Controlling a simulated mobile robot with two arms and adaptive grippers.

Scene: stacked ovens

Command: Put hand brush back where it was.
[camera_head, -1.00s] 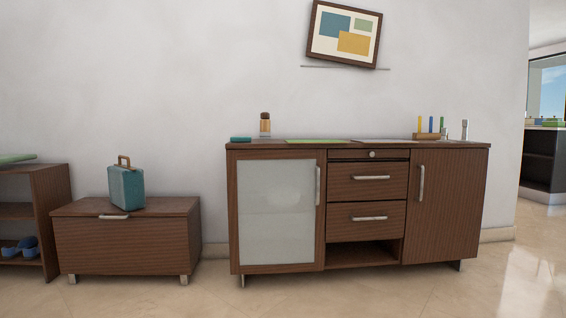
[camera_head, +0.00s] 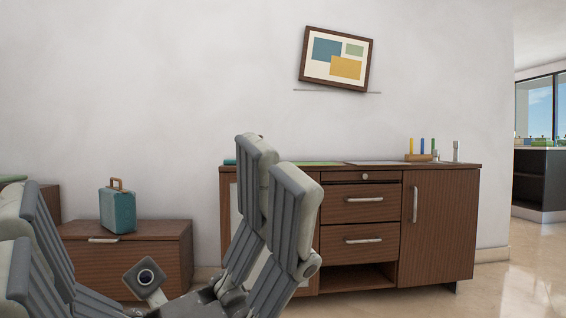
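I cannot make out a hand brush for certain. A small teal item (camera_head: 229,162) lies at the left end of the long dark-wood cabinet (camera_head: 440,225), too small to identify. A large grey gripper, apparently my left (camera_head: 150,170), fills the lower left of the head view, close to the camera. Its ribbed fingers are spread wide and hold nothing that I can see. My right gripper is not in view.
A teal case (camera_head: 117,209) stands on a low wooden chest (camera_head: 150,255) at left. A colored-peg holder (camera_head: 418,157) is at the cabinet's right. A tilted framed picture (camera_head: 337,58) hangs above a thin ledge (camera_head: 335,91). Floor is clear at lower right.

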